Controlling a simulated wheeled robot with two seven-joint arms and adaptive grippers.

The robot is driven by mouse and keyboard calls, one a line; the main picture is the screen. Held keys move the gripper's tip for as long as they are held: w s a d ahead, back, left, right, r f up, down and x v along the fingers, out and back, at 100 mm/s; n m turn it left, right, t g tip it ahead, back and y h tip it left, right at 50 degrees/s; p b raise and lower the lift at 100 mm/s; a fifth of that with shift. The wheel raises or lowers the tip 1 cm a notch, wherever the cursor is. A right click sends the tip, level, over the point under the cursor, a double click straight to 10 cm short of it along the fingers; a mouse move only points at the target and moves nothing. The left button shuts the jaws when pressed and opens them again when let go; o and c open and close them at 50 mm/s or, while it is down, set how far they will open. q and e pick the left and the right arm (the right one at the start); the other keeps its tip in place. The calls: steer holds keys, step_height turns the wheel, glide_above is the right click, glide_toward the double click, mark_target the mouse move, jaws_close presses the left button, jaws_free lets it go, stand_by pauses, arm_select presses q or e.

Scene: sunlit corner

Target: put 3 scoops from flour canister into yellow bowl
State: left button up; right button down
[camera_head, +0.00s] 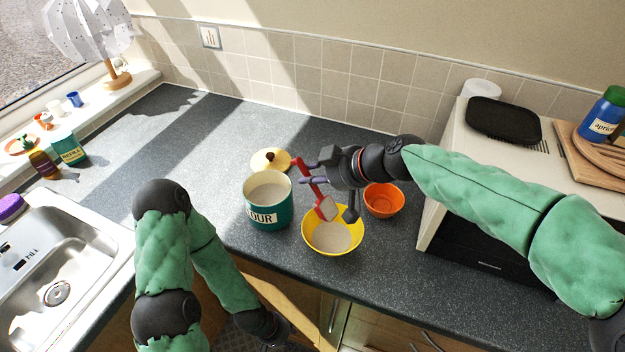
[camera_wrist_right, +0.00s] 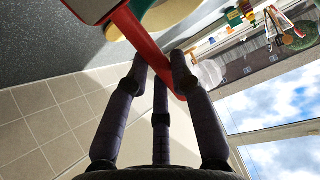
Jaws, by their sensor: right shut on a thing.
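The teal flour canister (camera_head: 283,208) stands open on the counter, filled high with pale flour. The yellow bowl (camera_head: 348,248) stands to its right with pale flour inside. My right gripper (camera_head: 312,173) is shut on the handle of the red scoop (camera_head: 327,207). The scoop is tilted, its head low over the back of the yellow bowl; how much is in it I cannot tell. In the right wrist view the fingers (camera_wrist_right: 164,72) close around the red handle (camera_wrist_right: 140,40). My left gripper (camera_head: 272,338) hangs low at the counter's front edge, its fingers unclear.
A cream lid (camera_head: 270,161) with a brown knob lies behind the canister. An orange bowl (camera_head: 384,201) stands right of the yellow bowl. A white appliance (camera_head: 454,165) is at right, a sink (camera_head: 75,255) at left.

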steer(key=shift+s+d+r+t+y+b, duration=0.15)
steer(key=shift+s+d+t+y+b, duration=0.25)
steer(key=shift+b, duration=1.9)
steer(key=shift+s+d+r+t+y+b, duration=0.15)
steer(key=shift+d+y+b, duration=0.3)
steer(key=shift+b, duration=1.8)
steer(key=shift+s+d+r+t+y, duration=0.3)
steer(key=shift+d+t+y, duration=0.15)
steer(key=shift+y, duration=0.15)
steer(key=shift+s+d+r+t+y, duration=0.2)
steer(key=shift+s+d+t+y, duration=0.15)
steer(key=shift+y, duration=0.2)
